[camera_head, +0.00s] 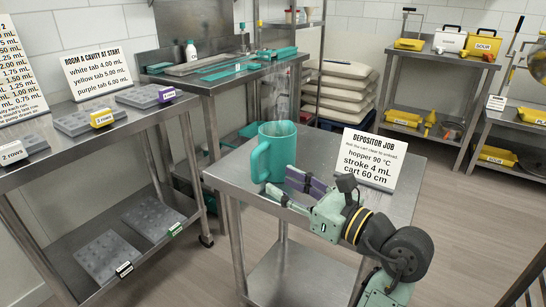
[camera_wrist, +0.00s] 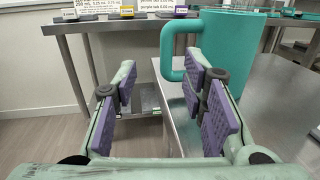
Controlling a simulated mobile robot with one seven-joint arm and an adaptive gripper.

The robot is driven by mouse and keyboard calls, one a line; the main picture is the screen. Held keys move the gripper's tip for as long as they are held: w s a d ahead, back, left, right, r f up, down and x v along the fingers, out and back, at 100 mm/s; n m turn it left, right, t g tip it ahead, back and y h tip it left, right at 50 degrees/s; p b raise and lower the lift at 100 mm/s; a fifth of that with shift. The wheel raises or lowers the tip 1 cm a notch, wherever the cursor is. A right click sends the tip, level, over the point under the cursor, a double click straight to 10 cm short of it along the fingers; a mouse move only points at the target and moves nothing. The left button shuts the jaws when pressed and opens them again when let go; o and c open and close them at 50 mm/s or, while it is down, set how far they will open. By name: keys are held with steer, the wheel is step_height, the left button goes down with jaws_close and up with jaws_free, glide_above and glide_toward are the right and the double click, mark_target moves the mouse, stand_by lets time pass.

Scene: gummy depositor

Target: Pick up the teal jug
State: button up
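The teal jug (camera_head: 279,152) stands upright on the small steel table (camera_head: 386,197) in the head view, with its handle on the left side. My gripper (camera_head: 293,192) is in front of the jug in the head view. In the wrist view my gripper (camera_wrist: 160,88) is open, its purple pads wide apart with nothing between them. I cannot tell whether the right finger touches the handle.
A white sign (camera_head: 371,157) stands on the table to the right of the jug, close to my arm. A steel shelf with grey moulds (camera_head: 90,121) is on the left. A bench with teal tools (camera_head: 222,68) is behind. The table's front left part is bare.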

mark_target(258, 170)
steer(key=w, duration=0.1)
steer(key=w+a, duration=0.2)
steer(key=shift+w+a+f+p, duration=0.15)
steer(key=shift+w+f+p, duration=0.15)
steer(key=shift+w+p, duration=0.05)
steer(key=shift+p+x, duration=0.6)
steer(key=shift+x, duration=2.45)
steer(key=shift+f, duration=0.2)
steer(key=shift+c, duration=0.3)
jaws_close()
steer(key=shift+r, duration=0.1)
